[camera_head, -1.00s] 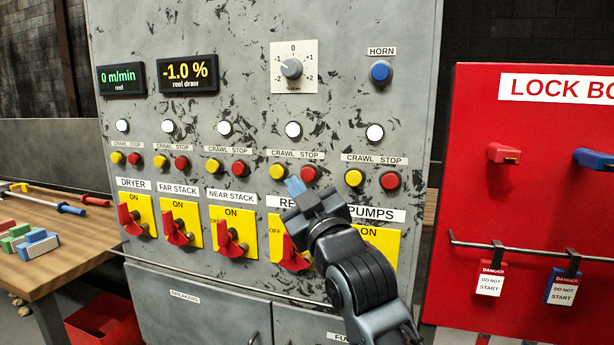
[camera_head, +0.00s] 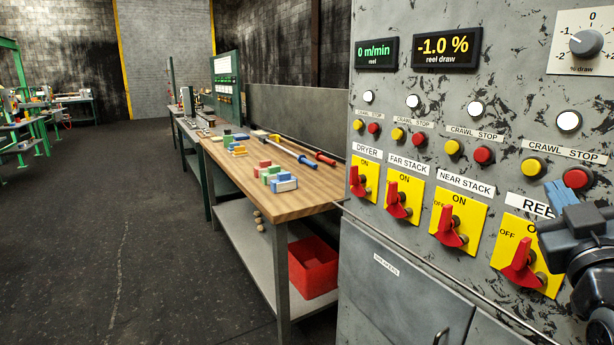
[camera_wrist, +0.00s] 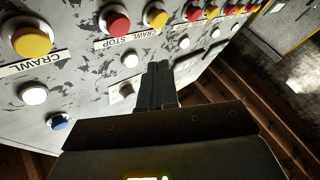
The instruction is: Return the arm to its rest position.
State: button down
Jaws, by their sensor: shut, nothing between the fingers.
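My gripper (camera_head: 562,196) is at the right edge of the head view, in front of the grey control panel (camera_head: 400,255), over the REEL label and beside its red switch handle (camera_head: 520,264). Most of my arm is cut off by the frame edge. In the wrist view the closed fingers (camera_wrist: 157,82) point towards the panel face, with nothing between them. I cannot tell the exact gap to the panel. Round white lamps and yellow and red CRAWL and STOP buttons (camera_wrist: 117,23) lie around the fingers in that view.
A wooden workbench (camera_head: 305,203) with coloured blocks and long-handled tools stands left of the panel. A red bin (camera_head: 313,266) sits on its lower shelf. The dark floor (camera_head: 110,240) at left is open. The reel draw display (camera_head: 446,48) reads -1.0 %.

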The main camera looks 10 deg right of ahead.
jog(key=s+a+f+g+y, duration=0.1)
jog(key=s+a+f+y, duration=0.2)
jog(key=s+a+f, duration=0.5)
jog(key=s+a+f+y, duration=0.3)
jog(key=s+a+f, duration=0.2)
jog(key=f, duration=0.6)
jog(key=s+a+f+g+y, duration=0.1)
jog(key=s+a, duration=0.3)
jog(key=s, duration=0.7)
jog(key=s+a+f+g+y, duration=0.2)
jog(key=s+a+f, duration=0.1)
jog(key=s, duration=0.8)
jog(key=shift+s+a+f+y, duration=0.2)
jog(key=shift+s+a+y, duration=0.1)
jog(key=shift+a+y, duration=0.15)
